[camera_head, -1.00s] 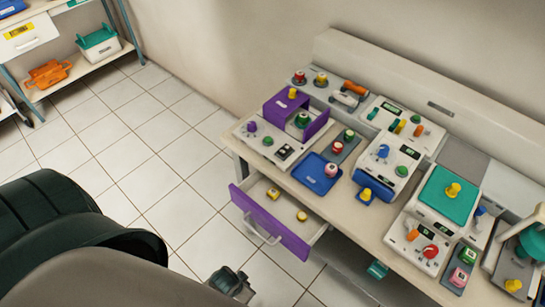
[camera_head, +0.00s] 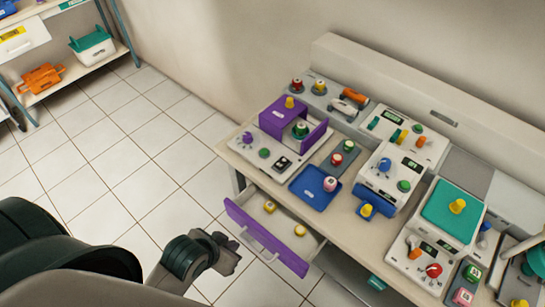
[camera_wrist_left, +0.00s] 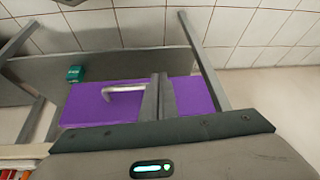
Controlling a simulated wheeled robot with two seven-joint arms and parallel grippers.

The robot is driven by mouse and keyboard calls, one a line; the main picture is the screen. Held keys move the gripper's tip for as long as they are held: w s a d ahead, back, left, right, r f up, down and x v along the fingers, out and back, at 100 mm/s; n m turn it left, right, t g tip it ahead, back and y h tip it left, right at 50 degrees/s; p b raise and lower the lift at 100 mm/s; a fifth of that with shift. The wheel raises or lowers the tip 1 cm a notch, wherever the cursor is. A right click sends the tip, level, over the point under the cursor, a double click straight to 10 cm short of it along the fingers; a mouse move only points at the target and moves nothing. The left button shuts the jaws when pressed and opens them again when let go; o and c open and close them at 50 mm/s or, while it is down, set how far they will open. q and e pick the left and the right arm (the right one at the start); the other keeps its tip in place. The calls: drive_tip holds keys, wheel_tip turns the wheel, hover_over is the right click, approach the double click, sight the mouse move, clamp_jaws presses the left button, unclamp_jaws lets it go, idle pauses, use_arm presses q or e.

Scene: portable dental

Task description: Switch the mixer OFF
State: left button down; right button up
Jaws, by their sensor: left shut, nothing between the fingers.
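No label marks which device is the mixer, so I cannot tell for sure. A unit with a purple housing (camera_head: 272,121) stands at the left of the bench, with a white panel (camera_head: 240,151) in front. The panel carries a purple knob (camera_head: 248,137), a green button (camera_head: 264,153) and a small black switch (camera_head: 283,163), whose position is too small to read. My left gripper (camera_head: 230,262) is shut and empty, in front of the open purple-fronted drawer (camera_head: 262,234) and apart from the bench-top controls. Its closed fingers (camera_wrist_left: 157,98) cover part of the drawer front in the wrist view.
The drawer juts out and holds yellow pieces (camera_head: 300,230). A blue tray (camera_head: 315,188), a blue-white device (camera_head: 388,174) and a teal-topped device (camera_head: 453,208) crowd the bench. A shelf (camera_head: 85,75) stands at the far left. The tiled floor (camera_head: 130,170) between is clear.

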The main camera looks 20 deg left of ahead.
use_arm(q)
drive_tip(key=w+r+t, duration=0.2)
drive_tip(key=w+r, duration=0.1)
drive_tip(key=w, duration=0.1)
drive_tip(key=w+r+t+h, duration=0.1)
drive_tip(key=w+r+t, duration=0.1)
drive_tip(key=w+r, duration=0.2)
drive_tip(key=shift+d+r+m, duration=0.1)
drive_tip(key=shift+r+m, duration=0.2)
drive_tip(key=shift+m, duration=0.1)
drive_tip(key=w+r+t+h, duration=0.3)
drive_tip(key=w+r, duration=0.3)
drive_tip(key=r, duration=0.3)
drive_tip(key=shift+w+d+r+m+t, duration=0.2)
drive_tip(key=shift+d+r+m+t, duration=0.15)
drive_tip(key=shift+t, duration=0.55)
drive_tip(key=p, duration=0.3)
hover_over(278, 166)
wheel_tip(278, 166, down, 2)
drive_tip(key=shift+s+a+f, duration=0.1)
drive_tip(key=shift+s, duration=0.05)
drive_tip(key=shift+w+f, duration=0.2)
drive_tip(key=shift+f, duration=1.05)
drive_tip(key=shift+f+p, duration=0.3)
drive_tip(key=shift+f, duration=0.65)
